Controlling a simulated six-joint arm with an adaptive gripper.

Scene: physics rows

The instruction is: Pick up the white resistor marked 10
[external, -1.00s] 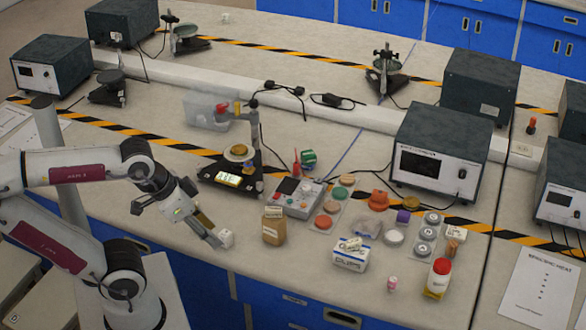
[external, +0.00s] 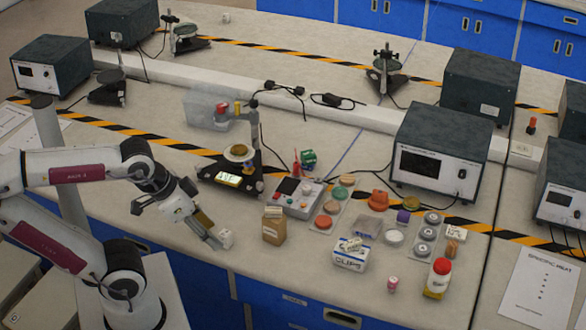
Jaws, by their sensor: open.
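A small white block (external: 226,238) stands on the bench near the front edge, right at the fingertips of my gripper (external: 213,240). Any marking on it is too small to read, so I cannot tell if it is the resistor marked 10. My gripper is open and points down and to the right; its fingers are beside the block and partly overlap it in this view. I cannot tell whether they touch it. Another small white piece (external: 273,211) lies on a brown box (external: 274,231), and a white block with dark marks (external: 456,231) sits farther right.
A control box with buttons (external: 297,197), a clips box (external: 350,259), coloured discs and a red-capped bottle (external: 437,278) crowd the right. The bench front edge is close below the block.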

